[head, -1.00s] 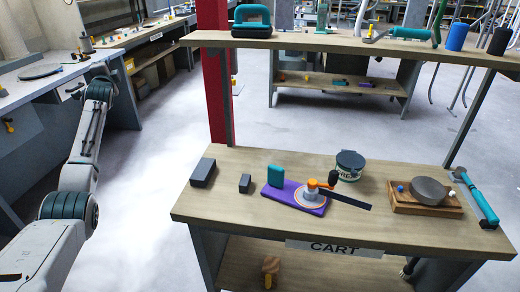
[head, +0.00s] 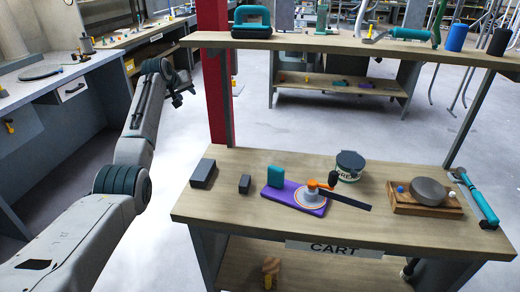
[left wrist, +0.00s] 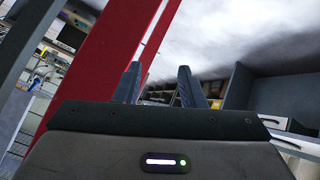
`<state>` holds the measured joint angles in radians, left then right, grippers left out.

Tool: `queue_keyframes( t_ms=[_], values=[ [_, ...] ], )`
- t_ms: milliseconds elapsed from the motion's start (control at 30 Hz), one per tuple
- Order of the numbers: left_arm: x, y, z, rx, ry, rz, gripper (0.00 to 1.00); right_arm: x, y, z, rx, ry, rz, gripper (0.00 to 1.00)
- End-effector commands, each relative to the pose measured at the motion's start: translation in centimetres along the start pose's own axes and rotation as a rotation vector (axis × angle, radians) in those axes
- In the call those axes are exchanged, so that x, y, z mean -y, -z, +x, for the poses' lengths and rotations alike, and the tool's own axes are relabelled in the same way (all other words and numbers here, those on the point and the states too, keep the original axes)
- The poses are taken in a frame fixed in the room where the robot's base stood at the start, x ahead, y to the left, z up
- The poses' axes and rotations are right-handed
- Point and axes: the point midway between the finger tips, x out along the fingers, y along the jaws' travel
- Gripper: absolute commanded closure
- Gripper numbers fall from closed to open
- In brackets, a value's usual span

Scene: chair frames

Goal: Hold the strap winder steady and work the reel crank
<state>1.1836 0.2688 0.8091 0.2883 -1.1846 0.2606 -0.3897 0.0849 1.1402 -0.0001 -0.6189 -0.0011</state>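The strap winder has a purple base (head: 297,199) on the cart top, with an upright teal block (head: 276,176) at its left end. Its round grey reel (head: 312,196) carries an orange crank with a dark knob (head: 333,178), and a dark flat strap (head: 345,200) runs out to the right. My left gripper (head: 182,90) is in the air left of the red post, well away from the winder. In the left wrist view its two fingers (left wrist: 160,88) stand apart with nothing between them. My right gripper is not in view.
The cart (head: 230,215) also holds two dark blocks (head: 204,173), a grease tin (head: 349,165), a wooden tray with a grey disc (head: 430,190) and a teal-handled tool (head: 476,200). A raised shelf (head: 330,43) spans its back. A red post (head: 214,80) stands behind the cart.

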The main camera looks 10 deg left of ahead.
Motion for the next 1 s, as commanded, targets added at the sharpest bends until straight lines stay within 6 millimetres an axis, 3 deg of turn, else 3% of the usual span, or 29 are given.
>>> queue_keyframes(
  t_ms=[33,233,500,700,1000],
  values=[
    [-1.9,-2.6,0.7,0.085,-0.022,-0.09,0.64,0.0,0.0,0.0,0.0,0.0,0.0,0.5],
    [-8.3,-12.3,1.5,0.44,-0.014,-0.452,0.64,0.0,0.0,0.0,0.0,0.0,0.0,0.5],
    [-15.3,-23.6,-1.3,0.878,0.194,-0.809,0.64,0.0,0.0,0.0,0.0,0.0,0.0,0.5],
    [-17.8,-27.9,-3.6,1.048,0.363,-0.924,0.64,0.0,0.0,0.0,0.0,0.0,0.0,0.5],
    [-18.5,-30.3,-3.9,1.097,0.43,-0.956,0.64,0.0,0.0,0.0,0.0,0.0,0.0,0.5]
  ],
)
